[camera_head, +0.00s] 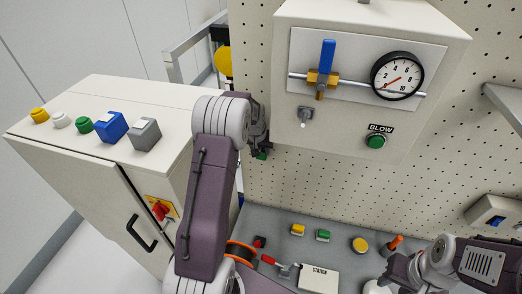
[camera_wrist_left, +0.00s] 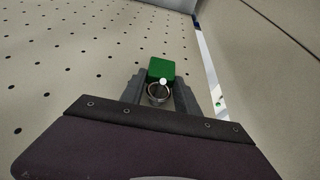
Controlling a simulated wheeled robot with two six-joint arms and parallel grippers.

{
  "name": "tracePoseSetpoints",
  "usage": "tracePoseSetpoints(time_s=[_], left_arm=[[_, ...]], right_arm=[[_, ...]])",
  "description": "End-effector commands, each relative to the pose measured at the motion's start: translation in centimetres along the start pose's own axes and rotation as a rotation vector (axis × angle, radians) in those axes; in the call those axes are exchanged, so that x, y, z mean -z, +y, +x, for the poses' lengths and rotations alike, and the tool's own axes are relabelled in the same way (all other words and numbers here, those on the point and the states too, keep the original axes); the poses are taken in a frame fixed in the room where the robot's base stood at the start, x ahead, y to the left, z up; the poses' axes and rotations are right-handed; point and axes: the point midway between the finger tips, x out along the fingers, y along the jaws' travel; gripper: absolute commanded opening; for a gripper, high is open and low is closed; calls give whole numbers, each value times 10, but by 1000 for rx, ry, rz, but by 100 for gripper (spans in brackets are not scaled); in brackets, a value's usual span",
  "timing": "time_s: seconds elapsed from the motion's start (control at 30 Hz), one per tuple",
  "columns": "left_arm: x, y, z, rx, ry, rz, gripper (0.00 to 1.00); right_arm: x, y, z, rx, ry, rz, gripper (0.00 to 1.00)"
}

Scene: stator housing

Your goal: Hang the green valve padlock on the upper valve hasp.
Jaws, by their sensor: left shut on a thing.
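The green padlock (camera_wrist_left: 160,69) is between the fingers of my left gripper (camera_wrist_left: 157,92) in the left wrist view, its metal shackle ring toward the palm. In the head view only a little green (camera_head: 261,155) shows below my left gripper (camera_head: 260,138), which is left of the cream panel box and apart from the valve. The valve (camera_head: 322,79) has an upright blue handle (camera_head: 328,56) and a brass-coloured body on a pipe. I cannot clearly make out its hasp. My right gripper (camera_head: 393,272) is low at the right, its jaws unclear.
The box has a gauge (camera_head: 397,76), a small grey switch (camera_head: 306,115) and a green BLOW button (camera_head: 376,141). A perforated wall (camera_head: 300,180) stands behind. A cabinet (camera_head: 85,150) is at the left.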

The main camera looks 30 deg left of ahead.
Motion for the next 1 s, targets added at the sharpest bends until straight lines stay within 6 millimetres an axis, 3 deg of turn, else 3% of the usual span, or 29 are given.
tracePoseSetpoints(time_s=[0.33, 1.0], left_arm=[[-1, 0, -4, 0, 0, 0, 0], [-30, 0, -18, 0, 1, 0, 0]], right_arm=[[0, 0, 1, 0, 0, 0, 38], [-2, 0, 16, 0, 0, 0, 38]])
